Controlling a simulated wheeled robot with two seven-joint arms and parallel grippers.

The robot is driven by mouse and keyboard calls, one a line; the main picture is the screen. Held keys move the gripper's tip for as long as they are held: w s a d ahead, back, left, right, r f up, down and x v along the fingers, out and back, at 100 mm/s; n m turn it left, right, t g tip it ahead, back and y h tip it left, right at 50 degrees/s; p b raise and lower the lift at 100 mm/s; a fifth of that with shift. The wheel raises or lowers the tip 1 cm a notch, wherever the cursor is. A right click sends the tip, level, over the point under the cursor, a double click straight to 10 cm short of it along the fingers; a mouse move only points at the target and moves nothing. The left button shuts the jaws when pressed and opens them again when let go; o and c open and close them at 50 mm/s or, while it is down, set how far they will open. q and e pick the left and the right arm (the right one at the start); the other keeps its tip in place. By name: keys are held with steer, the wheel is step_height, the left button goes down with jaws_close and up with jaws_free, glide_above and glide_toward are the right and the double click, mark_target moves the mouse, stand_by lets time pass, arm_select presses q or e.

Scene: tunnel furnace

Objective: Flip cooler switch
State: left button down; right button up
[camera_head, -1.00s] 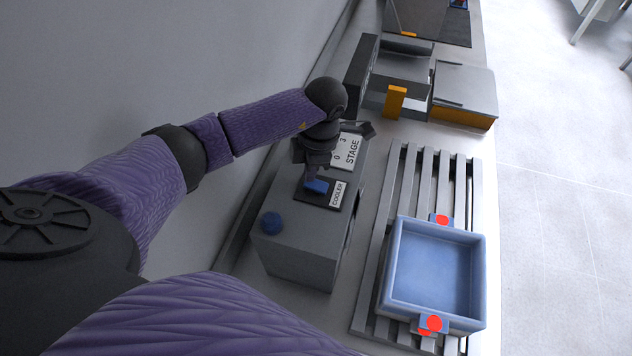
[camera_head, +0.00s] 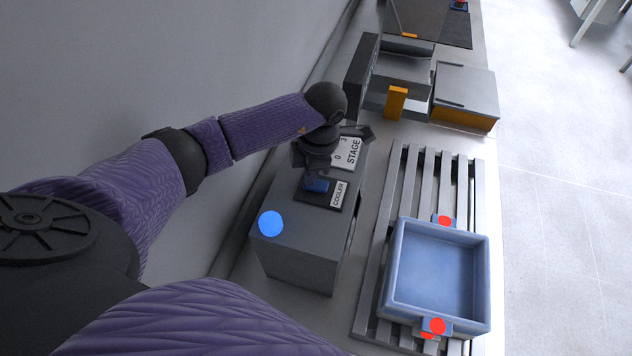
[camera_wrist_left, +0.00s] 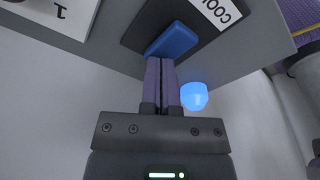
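The cooler switch is a blue lever (camera_head: 317,185) on a dark plate with a white COOLER label (camera_head: 339,194), on top of a grey control box (camera_head: 300,235). It also shows as a blue block in the left wrist view (camera_wrist_left: 172,41). My left gripper (camera_head: 314,172) is over the switch in the head view and partly covers it. In the left wrist view its two purple fingers (camera_wrist_left: 161,62) are pressed together with nothing between them, their tips right at the switch's edge. Contact is hard to tell. A round lamp (camera_head: 271,223) on the box glows bright blue. My right gripper is out of view.
A white STAGE panel (camera_head: 347,152) lies just beyond the switch, partly behind my gripper. A blue tray (camera_head: 386,275) with red-dotted tabs sits on a slatted rack (camera_head: 398,180) to the right. Grey machine housings (camera_head: 464,88) stand farther back.

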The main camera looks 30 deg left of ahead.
arm_select(q)
step_height(320, 180, up, 7)
steer(key=p, duration=0.5)
steer(key=shift+p, duration=0.4)
steer(key=shift+f, duration=0.1)
steer(key=shift+d, duration=0.1)
